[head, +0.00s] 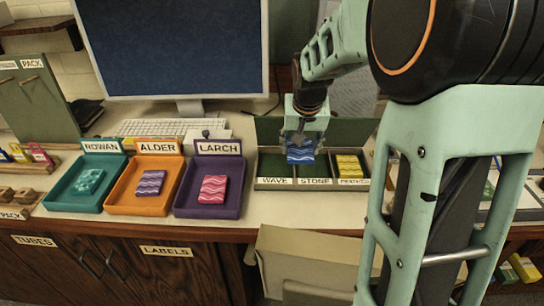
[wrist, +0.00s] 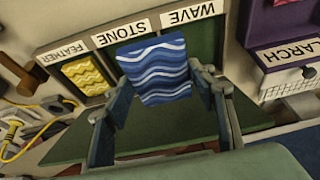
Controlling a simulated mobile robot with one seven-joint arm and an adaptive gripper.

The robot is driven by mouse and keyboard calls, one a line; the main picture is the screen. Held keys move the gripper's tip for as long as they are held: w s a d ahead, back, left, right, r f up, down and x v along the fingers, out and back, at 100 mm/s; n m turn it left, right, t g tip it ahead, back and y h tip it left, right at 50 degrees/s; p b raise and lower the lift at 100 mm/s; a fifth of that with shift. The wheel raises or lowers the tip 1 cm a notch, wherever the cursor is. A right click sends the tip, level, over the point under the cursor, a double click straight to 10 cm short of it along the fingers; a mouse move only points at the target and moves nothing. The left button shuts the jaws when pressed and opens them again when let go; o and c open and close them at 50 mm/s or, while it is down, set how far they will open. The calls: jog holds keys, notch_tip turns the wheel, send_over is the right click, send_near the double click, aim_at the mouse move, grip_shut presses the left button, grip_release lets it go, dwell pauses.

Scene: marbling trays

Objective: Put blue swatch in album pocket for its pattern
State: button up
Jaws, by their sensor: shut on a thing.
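The blue swatch (head: 301,152) has white and light-blue wavy lines; it also shows in the wrist view (wrist: 155,70). My gripper (head: 303,136) is shut on it, with one finger at each side in the wrist view (wrist: 160,92). The swatch is over the album (head: 292,184), around the divider between the pockets labelled WAVE (wrist: 205,42) and STONE (wrist: 132,50), covering part of both. I cannot tell its height above them. The visible parts of those two pockets are dark green and bare. The FEATHER pocket holds a yellow zigzag swatch (head: 349,165), also in the wrist view (wrist: 86,75).
Left of the album stand the LARCH tray (head: 235,207) with a pink wavy swatch, the ALDER tray (head: 125,208) with a purple wavy one, and the ROWAN tray (head: 65,203) with a teal one. A monitor (head: 175,50) and keyboard (head: 160,127) stand behind.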

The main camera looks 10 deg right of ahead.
aim_at(289, 144)
jog(key=w, duration=0.1)
jog(key=w+a+f, duration=0.1)
jog(key=w+a, duration=0.1)
jog(key=shift+w+a+f, duration=0.15)
jog(key=shift+a+f, duration=0.05)
jog(key=shift+f, duration=0.2)
jog(key=w+f, duration=0.1)
jog(key=w+a+f, duration=0.1)
jog(key=f, duration=0.1)
jog(key=w+a+f, duration=0.1)
jog(key=f, duration=0.1)
jog(key=shift+w+a, duration=0.25)
jog(key=shift+w, duration=0.1)
jog(key=shift+w+a+f, duration=0.2)
jog(key=shift+w+f, duration=0.05)
jog(key=shift+f, duration=1.8)
jog(key=shift+f, duration=0.2)
jog(key=o, duration=1)
jog(key=shift+r, duration=0.2)
